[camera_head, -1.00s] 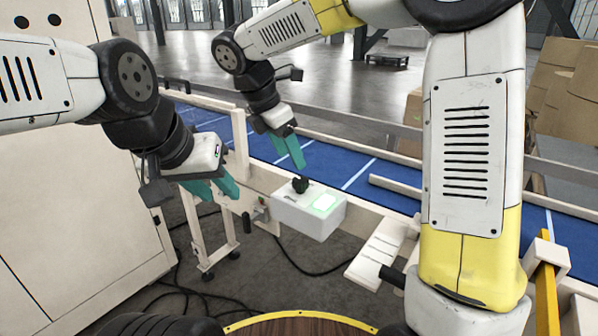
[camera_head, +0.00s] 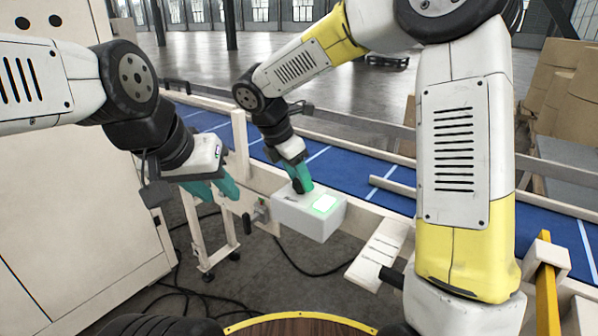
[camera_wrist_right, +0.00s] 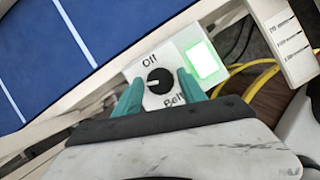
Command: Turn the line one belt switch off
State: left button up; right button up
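The switch box (camera_head: 309,219) is white, with a lit green panel (camera_head: 324,204) on top, and stands beside the blue belt. In the right wrist view its black knob (camera_wrist_right: 159,81) lies between the words "Off" and "Belt", its white mark pointing left in the picture. My right gripper (camera_wrist_right: 160,90) is open, with one teal finger on each side of the knob; contact cannot be told. In the head view this gripper (camera_head: 302,187) hides the knob. My left gripper (camera_head: 214,190) is open and empty, left of the box.
The blue belt (camera_head: 345,170) runs behind the box between pale rails. A large pale cabinet (camera_head: 75,215) stands at left. Black cables (camera_head: 300,265) lie on the floor below the box.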

grip_shut()
jog(key=shift+m, duration=0.3)
jog(key=m+g, duration=0.1)
jog(key=m, duration=0.1)
jog(key=shift+w+a+m+h, duration=0.1)
jog(key=shift+a+m+h, duration=0.05)
jog(key=shift+m+h, duration=0.25)
jog(key=m+g, duration=0.1)
jog(key=m, duration=0.2)
jog(key=shift+w+m, duration=0.1)
jog(key=shift+m, duration=0.3)
jog(key=m+g, duration=0.1)
jog(key=m, duration=0.2)
jog(key=m+g, duration=0.2)
jog(key=m, duration=0.1)
jog(key=shift+w+m+y, duration=0.15)
jog(key=shift+m+y, duration=0.25)
jog(key=shift+r, duration=0.1)
jog(key=shift+o, duration=2)
grip_release()
